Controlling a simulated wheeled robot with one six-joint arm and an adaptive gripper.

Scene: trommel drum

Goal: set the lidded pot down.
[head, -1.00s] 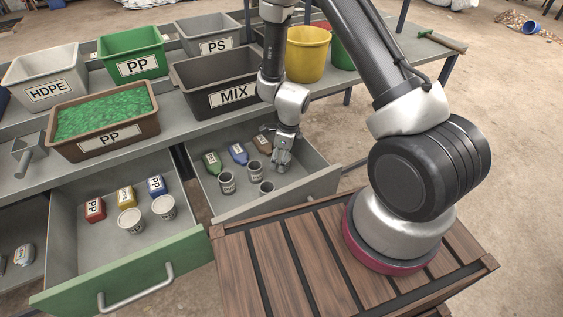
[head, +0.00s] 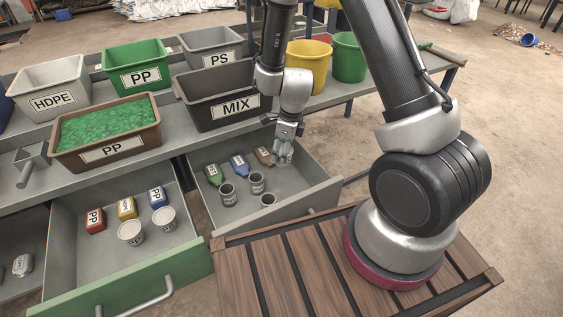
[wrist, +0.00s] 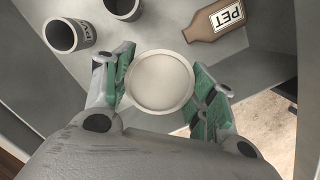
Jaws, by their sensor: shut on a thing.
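My gripper (wrist: 163,88) is shut on a round pot with a flat, pale lid (wrist: 160,80). In the wrist view the green-padded fingers press on its left and right sides, and I look down on the lid. In the head view my gripper (head: 284,157) hangs above the open grey drawer (head: 308,188), towards its right wall. The held pot is hard to make out there. The pot's base and its distance from the drawer floor are hidden.
Several open grey pots (head: 228,196) stand in this drawer, left of my gripper. Green, blue (head: 239,166) and brown (wrist: 214,20) bottles lie behind them. The left drawer holds bottles and two white pots (head: 131,232). Drawer floor shows clear at right.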

